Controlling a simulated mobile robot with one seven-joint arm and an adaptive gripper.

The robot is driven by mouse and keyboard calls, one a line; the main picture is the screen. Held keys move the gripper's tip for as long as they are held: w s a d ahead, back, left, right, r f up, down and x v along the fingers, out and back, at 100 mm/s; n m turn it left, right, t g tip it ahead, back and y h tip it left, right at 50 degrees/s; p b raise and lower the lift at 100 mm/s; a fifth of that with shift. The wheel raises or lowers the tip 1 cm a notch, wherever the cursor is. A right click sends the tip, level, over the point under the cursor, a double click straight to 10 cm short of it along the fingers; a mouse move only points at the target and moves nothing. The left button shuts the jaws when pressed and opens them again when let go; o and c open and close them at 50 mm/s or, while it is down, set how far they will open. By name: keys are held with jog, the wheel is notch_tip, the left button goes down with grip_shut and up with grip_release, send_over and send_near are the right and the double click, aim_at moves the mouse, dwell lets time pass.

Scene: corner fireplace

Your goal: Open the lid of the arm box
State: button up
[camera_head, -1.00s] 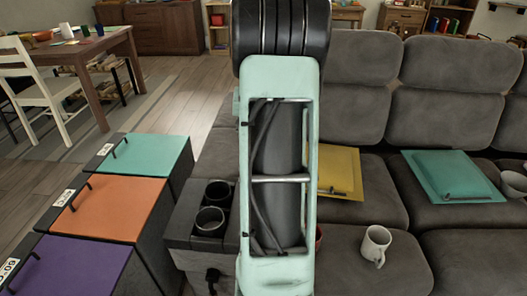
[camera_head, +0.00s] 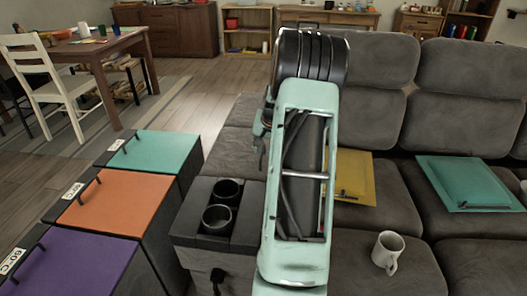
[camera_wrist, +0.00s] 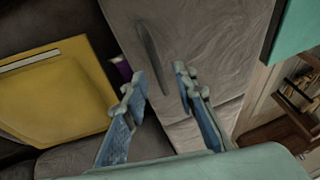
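The arm box is the grey console with two black cup holders between the bins and the sofa seat in the head view; its grey wood-grained top (camera_head: 231,158) lies behind the cup holders, partly hidden by my arm. In the wrist view I take the grey grained surface (camera_wrist: 205,45) to be this lid, with a dark elongated strip (camera_wrist: 151,55) on it that may be its handle. The lid looks closed. My gripper (camera_wrist: 155,84) is open and empty, its blue-padded fingers spread over the grey surface. Contact cannot be told. In the head view my arm mostly hides it.
Teal (camera_head: 155,152), orange (camera_head: 115,203) and purple (camera_head: 75,267) lidded bins stand at left. On the sofa are a yellow folder-like item (camera_head: 352,175), a teal one (camera_head: 465,182) and a white mug (camera_head: 388,251).

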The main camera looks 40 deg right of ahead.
jog(key=shift+f, duration=0.15)
jog(key=shift+c, duration=0.3)
grip_shut()
jog(key=shift+w+r, duration=0.1)
jog(key=shift+r, duration=0.1)
